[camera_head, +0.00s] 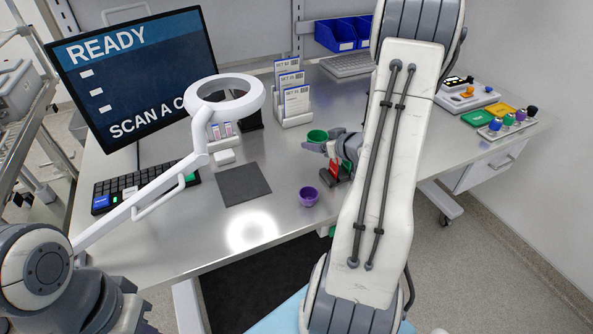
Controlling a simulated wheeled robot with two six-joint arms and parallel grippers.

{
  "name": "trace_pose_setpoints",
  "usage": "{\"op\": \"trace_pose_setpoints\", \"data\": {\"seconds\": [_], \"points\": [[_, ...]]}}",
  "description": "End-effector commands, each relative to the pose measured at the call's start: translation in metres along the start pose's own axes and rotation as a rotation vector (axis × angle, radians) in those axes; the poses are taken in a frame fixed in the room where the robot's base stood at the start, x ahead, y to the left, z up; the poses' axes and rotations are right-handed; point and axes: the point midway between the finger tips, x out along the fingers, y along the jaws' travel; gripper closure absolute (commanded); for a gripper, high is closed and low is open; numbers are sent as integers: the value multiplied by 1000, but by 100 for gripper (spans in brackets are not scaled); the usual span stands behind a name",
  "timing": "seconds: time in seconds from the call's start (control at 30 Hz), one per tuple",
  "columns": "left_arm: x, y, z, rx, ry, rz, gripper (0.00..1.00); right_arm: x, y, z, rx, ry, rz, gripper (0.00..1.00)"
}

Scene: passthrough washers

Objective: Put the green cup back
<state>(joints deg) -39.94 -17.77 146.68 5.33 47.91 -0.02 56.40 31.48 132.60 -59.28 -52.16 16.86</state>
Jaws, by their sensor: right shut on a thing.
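The green cup (317,136) is upright at the fingertips of my right gripper (320,145), over the middle of the metal table. The gripper is shut on it; my right arm hides part of the gripper's body. I cannot tell whether the cup is clear of the tabletop. A purple cup (309,196) stands on the table nearer to me, apart from the gripper. My left arm shows at the lower left, but its gripper is not in view.
A dark square mat (244,185) lies left of the purple cup. A ring lamp (225,97) on a white arm reaches over the table. A red item (335,167) stands close below my right gripper. Card holders (293,102) stand behind. A rack with coloured knobs (507,123) is at right.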

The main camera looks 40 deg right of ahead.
Motion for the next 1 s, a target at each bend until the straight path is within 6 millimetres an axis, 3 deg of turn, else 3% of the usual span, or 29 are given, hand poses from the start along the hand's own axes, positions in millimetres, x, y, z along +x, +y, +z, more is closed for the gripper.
{"op": "trace_pose_setpoints", "data": {"seconds": [0.03,0.1,0.27,0.37,0.7,1.0], "points": [[-4,0,0,0,0,0,100,-13,16,4,7,1,12,87],[-5,0,0,0,0,0,100,-24,28,11,10,0,15,87],[-6,0,0,0,0,0,100,-33,37,19,11,2,12,87],[-6,0,0,0,0,0,100,-21,27,23,12,0,6,87],[-15,1,-1,0,0,0,100,47,-27,37,9,-2,5,87],[-20,1,-1,-1,0,0,100,72,-43,46,10,-1,12,87]]}}
